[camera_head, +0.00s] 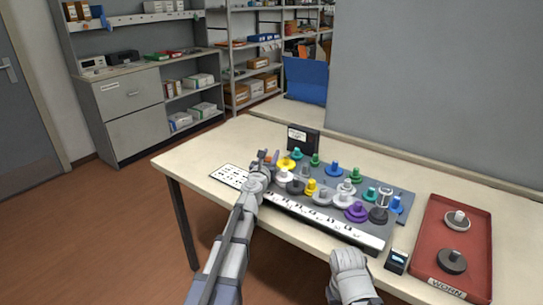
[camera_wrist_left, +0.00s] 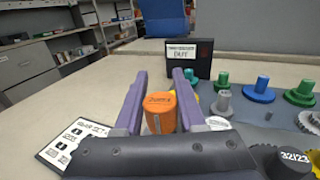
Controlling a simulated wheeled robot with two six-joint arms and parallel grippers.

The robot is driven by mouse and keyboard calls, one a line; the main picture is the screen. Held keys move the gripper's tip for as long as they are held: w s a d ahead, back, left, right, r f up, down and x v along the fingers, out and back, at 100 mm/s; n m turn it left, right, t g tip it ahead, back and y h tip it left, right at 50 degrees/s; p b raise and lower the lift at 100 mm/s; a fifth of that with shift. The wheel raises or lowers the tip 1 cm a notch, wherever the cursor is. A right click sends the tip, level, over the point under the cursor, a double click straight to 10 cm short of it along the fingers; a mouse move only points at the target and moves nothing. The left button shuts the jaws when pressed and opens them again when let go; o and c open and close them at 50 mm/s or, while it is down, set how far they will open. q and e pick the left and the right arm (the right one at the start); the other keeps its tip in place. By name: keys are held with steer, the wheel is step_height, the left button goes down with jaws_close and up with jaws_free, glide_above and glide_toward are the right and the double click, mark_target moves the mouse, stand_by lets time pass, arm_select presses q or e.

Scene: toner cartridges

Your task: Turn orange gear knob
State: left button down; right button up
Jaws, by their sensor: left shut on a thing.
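An orange knob (camera_wrist_left: 160,112) with dark lettering on its top stands between the two purple fingers in the left wrist view. My left gripper (camera_wrist_left: 157,105) is shut on it, one finger on each side. In the head view my left gripper (camera_head: 268,158) is at the far left end of the grey board, and the knob is mostly hidden by the gripper there. The gear teeth under the knob cannot be made out. Part of my right arm shows at the bottom of the head view, but its fingers cannot be made out.
The grey board (camera_head: 402,190) holds several coloured gear knobs close to the right of my left gripper. A black labelled box (camera_head: 303,139) stands behind it, a printed card (camera_head: 229,175) lies to the left. A red tray (camera_head: 428,222) marked WORN holds two gears at the right.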

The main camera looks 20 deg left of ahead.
arm_select(q)
steer(key=n+y, duration=0.1)
steer(key=y, duration=0.1)
steer(key=n+g+y, duration=0.1)
steer(key=n+y, duration=0.1)
steer(key=y, duration=0.1)
steer(key=a+n+g+y, duration=0.1)
steer(key=n+y, duration=0.1)
steer(key=y, duration=0.1)
steer(key=n+g+y, duration=0.2)
steer(key=n+y, duration=0.1)
steer(key=shift+s+a+g+y, duration=0.25)
steer(key=shift+a+g+y, duration=0.05)
steer(key=shift+a+g, duration=0.1)
steer(key=shift+s+a+n+g+y, duration=0.2)
steer(key=shift+s+n+g+y, duration=0.05)
steer(key=shift+n+g+y, duration=0.65)
steer(key=shift+g, duration=0.3)
steer(key=c, duration=0.5)
jaws_free()
steer(key=shift+s, duration=0.1)
steer(key=shift+v, duration=3.85)
steer(key=shift+f, duration=0.1)
